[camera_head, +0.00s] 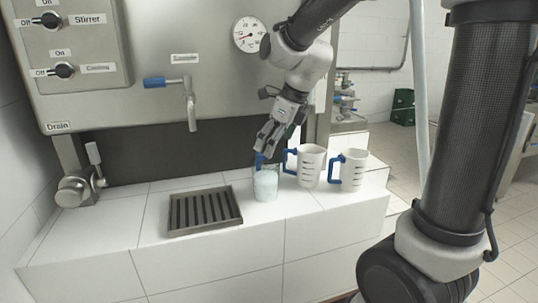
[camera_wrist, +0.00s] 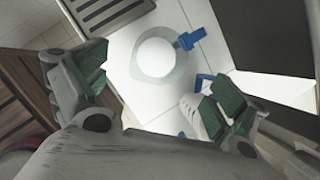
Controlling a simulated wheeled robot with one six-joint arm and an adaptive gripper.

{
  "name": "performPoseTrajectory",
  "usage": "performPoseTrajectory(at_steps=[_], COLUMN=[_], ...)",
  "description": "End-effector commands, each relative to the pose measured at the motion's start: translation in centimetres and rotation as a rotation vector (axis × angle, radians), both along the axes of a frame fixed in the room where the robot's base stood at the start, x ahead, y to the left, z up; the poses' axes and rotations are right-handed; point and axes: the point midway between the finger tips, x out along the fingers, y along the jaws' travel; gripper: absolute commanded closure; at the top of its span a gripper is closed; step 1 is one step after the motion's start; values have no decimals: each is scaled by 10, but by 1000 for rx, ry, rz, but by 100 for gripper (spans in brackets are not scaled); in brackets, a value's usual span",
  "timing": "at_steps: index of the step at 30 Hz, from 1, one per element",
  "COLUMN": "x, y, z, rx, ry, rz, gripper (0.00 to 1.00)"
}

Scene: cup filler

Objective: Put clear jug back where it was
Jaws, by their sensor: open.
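The clear jug (camera_head: 265,187) stands upright on the white tiled ledge, just right of the drain grate, with pale contents inside. Its blue handle shows at its upper left in the head view. In the wrist view the clear jug (camera_wrist: 143,68) is seen from above, with its blue handle pointing right. My gripper (camera_head: 267,141) is just above the jug and its handle. In the wrist view my gripper (camera_wrist: 150,97) has its fingers wide apart with nothing between the pads. Whether a finger touches the handle I cannot tell.
Two white measuring jugs with blue handles, a nearer-to-clear one (camera_head: 311,167) and a right one (camera_head: 353,172), stand close on the right. The grate (camera_head: 204,211) is empty below the tap (camera_head: 190,108). The steel tank panel (camera_head: 215,45) rises behind.

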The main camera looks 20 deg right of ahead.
Motion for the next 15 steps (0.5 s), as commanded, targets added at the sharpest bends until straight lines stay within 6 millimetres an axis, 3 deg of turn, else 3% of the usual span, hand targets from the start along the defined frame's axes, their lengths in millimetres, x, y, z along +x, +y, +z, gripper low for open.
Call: performPoseTrajectory(at_steps=[8,11,15], x=[-7,-23,-67], y=[-6,-18,-49], z=[10,18,32], rx=[-17,-83,-265], ry=[-12,-55,-152], rz=[39,188,588], gripper=[3,3,3])
